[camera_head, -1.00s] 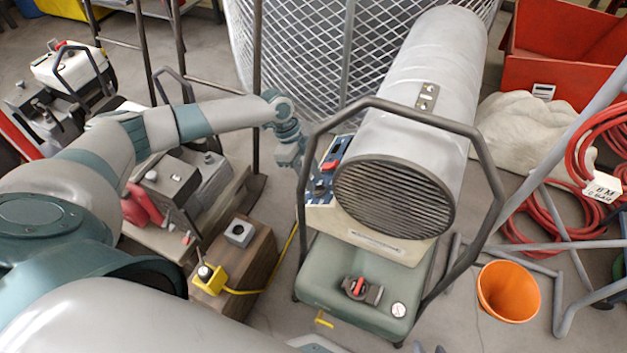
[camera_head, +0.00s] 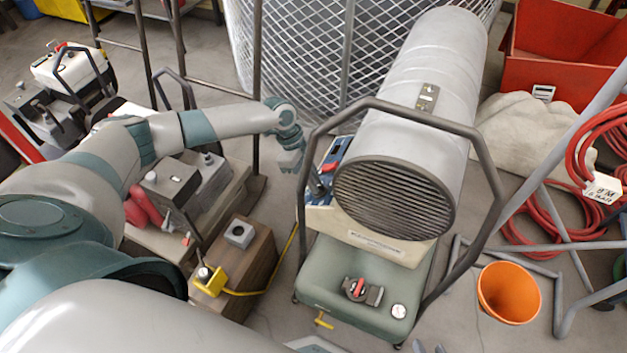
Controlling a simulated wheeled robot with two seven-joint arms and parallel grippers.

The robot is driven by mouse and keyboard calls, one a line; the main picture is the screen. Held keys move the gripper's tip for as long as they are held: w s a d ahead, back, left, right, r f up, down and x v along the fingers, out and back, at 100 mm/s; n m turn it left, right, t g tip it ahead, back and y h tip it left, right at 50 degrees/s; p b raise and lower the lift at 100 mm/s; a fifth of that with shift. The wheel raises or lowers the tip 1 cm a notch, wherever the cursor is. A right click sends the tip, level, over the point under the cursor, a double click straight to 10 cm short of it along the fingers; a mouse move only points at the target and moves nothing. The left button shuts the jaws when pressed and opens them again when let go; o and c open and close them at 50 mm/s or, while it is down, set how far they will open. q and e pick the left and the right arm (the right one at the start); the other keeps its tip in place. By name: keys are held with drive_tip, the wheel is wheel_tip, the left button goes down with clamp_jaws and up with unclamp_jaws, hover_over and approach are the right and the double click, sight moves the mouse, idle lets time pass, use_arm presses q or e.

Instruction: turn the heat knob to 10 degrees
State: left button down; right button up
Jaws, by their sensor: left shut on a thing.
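A heater with a grey barrel (camera_head: 425,90) and dark round grille (camera_head: 393,200) stands in the middle. Its blue control panel (camera_head: 338,150) faces left, beside the grille, and carries a red switch (camera_head: 329,167). My right gripper does not show.
A dark tubular frame (camera_head: 478,150) loops around the heater above its green base (camera_head: 325,275). A wooden block (camera_head: 262,262) with a yellow piece stands left of it. An orange bucket (camera_head: 508,291) and red hose (camera_head: 535,232) lie right. A mesh cage (camera_head: 300,60) stands behind.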

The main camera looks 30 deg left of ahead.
drive_tip(key=shift+r, duration=0.1)
